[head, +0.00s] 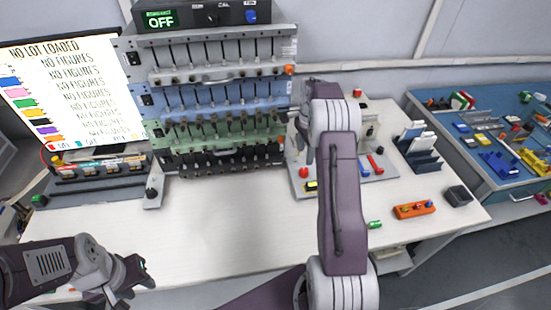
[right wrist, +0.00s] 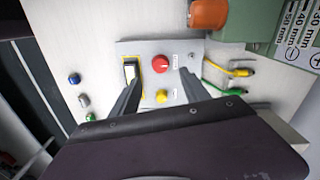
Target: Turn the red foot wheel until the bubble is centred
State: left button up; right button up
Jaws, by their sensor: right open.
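The red foot wheel (right wrist: 160,63) is a round red knob on a grey plate (right wrist: 190,50) in the right wrist view. It also shows in the head view (head: 303,172). A yellow-framed level vial (right wrist: 131,72) lies left of it; I cannot make out the bubble. A yellow knob (right wrist: 161,96) sits below the red one. My right gripper (right wrist: 160,79) is open, its fingers on either side of the knobs in that view, with no visible contact. In the head view the right gripper (head: 308,158) is partly hidden by my arm. My left gripper (head: 130,285) is low at the left, finger gap unclear.
A rack (head: 215,100) of several cell rows stands behind, left of my right arm. An orange block (head: 414,210) and a dark box (head: 458,195) lie to the right. Yellow and green cables (right wrist: 225,92) run beside the plate. The table's front middle (head: 230,220) is clear.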

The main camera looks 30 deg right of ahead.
aim_at(304, 170)
jog(key=shift+s+d+f, duration=0.15)
jog(key=shift+s+d, duration=0.1)
jog(key=shift+d, duration=0.1)
notch_tip(304, 170, down, 9)
jog(key=shift+w+r, duration=0.1)
jog(key=shift+r, duration=0.1)
grip_shut()
